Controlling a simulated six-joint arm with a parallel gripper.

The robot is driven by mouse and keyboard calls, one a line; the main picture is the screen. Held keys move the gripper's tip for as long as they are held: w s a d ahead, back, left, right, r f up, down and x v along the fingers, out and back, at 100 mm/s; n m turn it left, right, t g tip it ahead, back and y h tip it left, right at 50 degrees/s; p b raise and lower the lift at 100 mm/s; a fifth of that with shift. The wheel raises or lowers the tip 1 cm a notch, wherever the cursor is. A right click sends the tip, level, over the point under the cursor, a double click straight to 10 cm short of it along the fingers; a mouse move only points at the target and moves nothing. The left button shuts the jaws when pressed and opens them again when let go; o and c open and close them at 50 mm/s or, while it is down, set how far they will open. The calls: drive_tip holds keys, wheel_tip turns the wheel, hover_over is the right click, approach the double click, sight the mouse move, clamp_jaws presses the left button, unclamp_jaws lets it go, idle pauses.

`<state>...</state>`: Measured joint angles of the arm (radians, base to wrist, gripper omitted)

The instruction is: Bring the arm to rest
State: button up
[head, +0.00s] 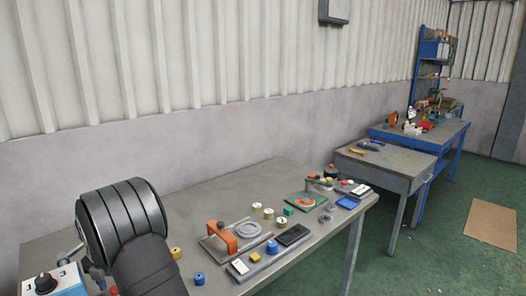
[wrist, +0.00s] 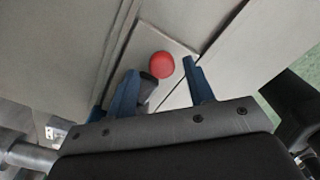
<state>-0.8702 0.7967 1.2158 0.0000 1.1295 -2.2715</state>
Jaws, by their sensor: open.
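My gripper (wrist: 160,68) shows in the wrist view with its two blue fingers spread apart. Nothing is held between them. A round red object (wrist: 162,65) shows beyond the fingertips, near a light panel, and a small dark piece (wrist: 148,88) is beside the left finger. I cannot tell how far off they are. In the head view my dark arm (head: 130,230) rises at the lower left, over the near end of the workbench (head: 185,205); my gripper is not visible there.
On the workbench are an orange-handled fixture (head: 222,235), a black block on a grey plate (head: 292,235), a green plate (head: 306,201) and several small yellow and blue parts. A control box (head: 55,281) stands beside my arm. A smaller grey table (head: 385,160) is farther right.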

drive_tip(key=shift+f, duration=0.35)
drive_tip(key=shift+r, duration=0.1)
wheel_tip(320, 180, up, 17)
wheel_tip(320, 180, down, 17)
drive_tip(key=shift+f, duration=0.1)
drive_tip(key=w+d, duration=0.3)
drive_tip(key=shift+w+d, duration=0.25)
wheel_tip(320, 180, up, 18)
drive_tip(key=m, duration=0.9)
drive_tip(key=shift+f+m, duration=0.25)
drive_tip(key=shift+m, duration=0.05)
drive_tip(key=shift+a, duration=0.1)
